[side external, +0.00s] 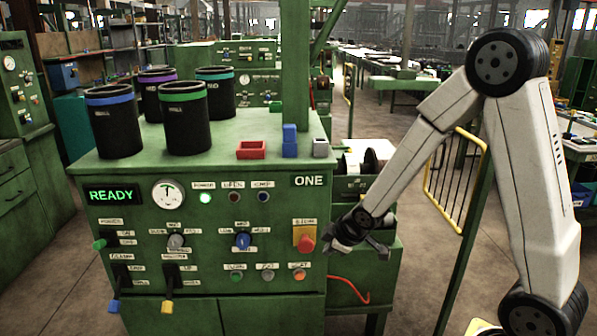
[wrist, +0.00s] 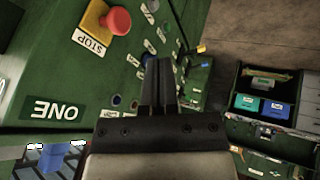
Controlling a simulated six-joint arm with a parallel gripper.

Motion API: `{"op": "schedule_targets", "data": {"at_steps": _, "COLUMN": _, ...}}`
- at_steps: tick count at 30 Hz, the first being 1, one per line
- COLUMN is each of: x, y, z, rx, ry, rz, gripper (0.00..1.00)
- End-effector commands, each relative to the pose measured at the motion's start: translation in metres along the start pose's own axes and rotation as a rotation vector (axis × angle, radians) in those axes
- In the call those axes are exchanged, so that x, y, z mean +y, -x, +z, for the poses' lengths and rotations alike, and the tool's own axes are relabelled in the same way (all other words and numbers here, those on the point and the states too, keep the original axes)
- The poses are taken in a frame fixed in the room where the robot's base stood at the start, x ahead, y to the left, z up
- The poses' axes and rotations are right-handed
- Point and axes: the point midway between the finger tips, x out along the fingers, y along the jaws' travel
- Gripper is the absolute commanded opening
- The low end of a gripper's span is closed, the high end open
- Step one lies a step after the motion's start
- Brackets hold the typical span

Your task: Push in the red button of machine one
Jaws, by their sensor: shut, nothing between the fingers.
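The red button (side external: 306,243) is a mushroom head on a yellow plate at the right of machine one's green front panel (side external: 210,280), below the label ONE. In the wrist view the red button (wrist: 117,20) is at upper left beside a STOP label, standing out from the panel. My gripper (side external: 345,240) is to the right of the button in the side view, apart from it. In the wrist view my gripper (wrist: 158,62) has its two dark fingers together with nothing between them, and the button lies to their left.
The panel carries a lit READY display (side external: 112,195), a gauge (side external: 168,193), knobs and levers. A yellow rail (side external: 458,180) stands near my arm.

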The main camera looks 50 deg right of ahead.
Motion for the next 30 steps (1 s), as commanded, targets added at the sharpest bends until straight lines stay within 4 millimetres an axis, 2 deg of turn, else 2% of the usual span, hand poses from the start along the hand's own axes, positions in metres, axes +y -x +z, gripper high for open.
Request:
{"op": "schedule_targets", "data": {"at_steps": 7, "x": 0.013, "y": -0.011, "z": -0.003, "rx": 0.04, "ry": 0.082, "rz": 0.029, "gripper": 0.0}}
{"op": "schedule_targets", "data": {"at_steps": 22, "x": 0.013, "y": -0.014, "z": -0.003, "rx": 0.04, "ry": 0.084, "rz": 0.029, "gripper": 0.0}}
{"op": "schedule_targets", "data": {"at_steps": 30, "x": 0.013, "y": -0.028, "z": -0.003, "rx": 0.039, "ry": 0.083, "rz": 0.027, "gripper": 0.0}}
